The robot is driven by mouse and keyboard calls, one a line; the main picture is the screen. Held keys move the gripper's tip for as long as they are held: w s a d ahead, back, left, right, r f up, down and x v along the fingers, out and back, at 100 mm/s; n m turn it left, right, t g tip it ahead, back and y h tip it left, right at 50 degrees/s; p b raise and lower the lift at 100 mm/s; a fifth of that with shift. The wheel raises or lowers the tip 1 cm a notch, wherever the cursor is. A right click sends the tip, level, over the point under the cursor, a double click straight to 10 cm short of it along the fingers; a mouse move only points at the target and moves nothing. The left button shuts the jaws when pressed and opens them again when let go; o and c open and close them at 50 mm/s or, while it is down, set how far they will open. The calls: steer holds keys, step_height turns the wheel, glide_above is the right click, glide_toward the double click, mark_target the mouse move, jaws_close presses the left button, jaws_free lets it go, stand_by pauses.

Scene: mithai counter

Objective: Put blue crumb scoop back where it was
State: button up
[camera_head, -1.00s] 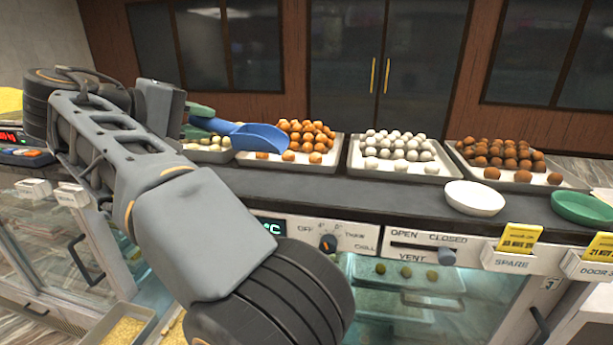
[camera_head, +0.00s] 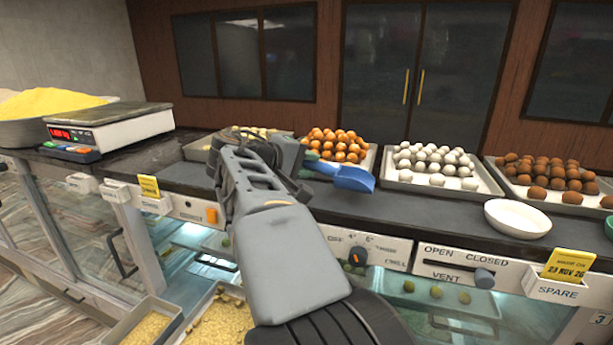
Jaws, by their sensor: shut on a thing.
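The blue crumb scoop (camera_head: 352,178) is held out to the right of my gripper (camera_head: 306,165), above the dark counter and in front of the tray of orange sweets. My gripper is shut on the scoop; its fingertips are mostly hidden behind my arm, and a bit of green shows at the grip. The scoop's handle is largely hidden. I cannot tell exactly how high it is above the counter.
Trays of orange (camera_head: 338,146), white (camera_head: 436,165) and brown sweets (camera_head: 545,178) line the counter's back. A white bowl (camera_head: 517,218) stands right. A scale (camera_head: 108,125) and yellow heap (camera_head: 48,103) are left. Crumb bins (camera_head: 144,328) sit below the front edge.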

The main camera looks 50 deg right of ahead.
steer(key=shift+f, duration=1.5)
steer(key=shift+f, duration=0.15)
steer(key=o, duration=0.9)
steer(key=shift+c, duration=0.2)
